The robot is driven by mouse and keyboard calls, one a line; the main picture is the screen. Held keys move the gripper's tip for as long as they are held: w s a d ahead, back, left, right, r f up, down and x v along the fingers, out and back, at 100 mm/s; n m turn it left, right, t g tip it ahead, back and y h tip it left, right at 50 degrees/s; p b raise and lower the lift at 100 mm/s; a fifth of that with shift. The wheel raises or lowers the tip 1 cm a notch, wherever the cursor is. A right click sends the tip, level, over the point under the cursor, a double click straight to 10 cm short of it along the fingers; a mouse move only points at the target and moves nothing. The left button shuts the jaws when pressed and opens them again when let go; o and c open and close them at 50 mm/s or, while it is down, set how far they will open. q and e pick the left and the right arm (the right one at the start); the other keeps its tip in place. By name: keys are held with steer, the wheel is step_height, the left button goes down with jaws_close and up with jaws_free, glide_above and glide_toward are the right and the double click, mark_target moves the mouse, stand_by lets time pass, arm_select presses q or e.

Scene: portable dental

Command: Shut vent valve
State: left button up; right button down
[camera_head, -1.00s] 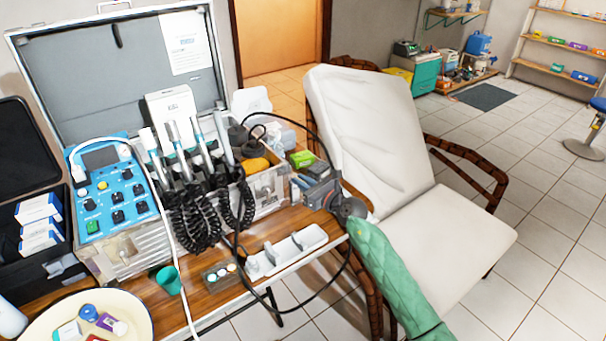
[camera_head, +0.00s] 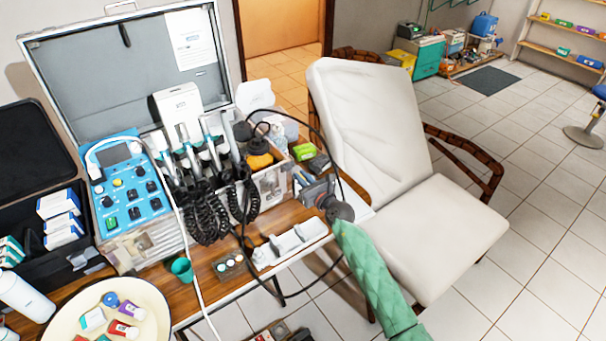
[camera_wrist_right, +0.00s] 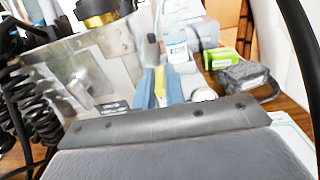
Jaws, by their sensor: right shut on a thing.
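My right gripper (camera_head: 303,180) comes in on the green-sleeved arm and sits at the right end of the open metal dental case (camera_head: 270,187). In the right wrist view its blue fingers (camera_wrist_right: 160,88) are close together around a narrow yellow piece (camera_wrist_right: 159,78), which looks like the vent valve's handle. The gripper is shut on this piece, beside the case's metal end wall (camera_wrist_right: 85,75). The rest of the valve is hidden by the gripper, and I cannot tell its angle. My left gripper is not in view.
A clear bottle (camera_wrist_right: 177,45), a green box (camera_wrist_right: 222,60) and a dark grey packet (camera_wrist_right: 245,78) are close behind the fingers. A white tray (camera_head: 292,243) lies in front, and a white chair (camera_head: 430,220) stands to the right.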

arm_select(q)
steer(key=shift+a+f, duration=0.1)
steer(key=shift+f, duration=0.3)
arm_select(e)
steer(key=shift+w+r, duration=0.1)
steer(key=shift+r, duration=0.05)
steer(key=c, duration=1.5)
jaws_free()
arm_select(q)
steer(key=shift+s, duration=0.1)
arm_select(e)
steer(key=shift+o, duration=0.2)
steer(key=shift+s+d+f, duration=0.2)
steer(key=shift+s, duration=0.15)
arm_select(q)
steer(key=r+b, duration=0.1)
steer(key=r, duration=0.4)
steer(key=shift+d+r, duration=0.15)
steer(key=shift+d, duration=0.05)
arm_select(e)
steer(key=v, duration=0.7)
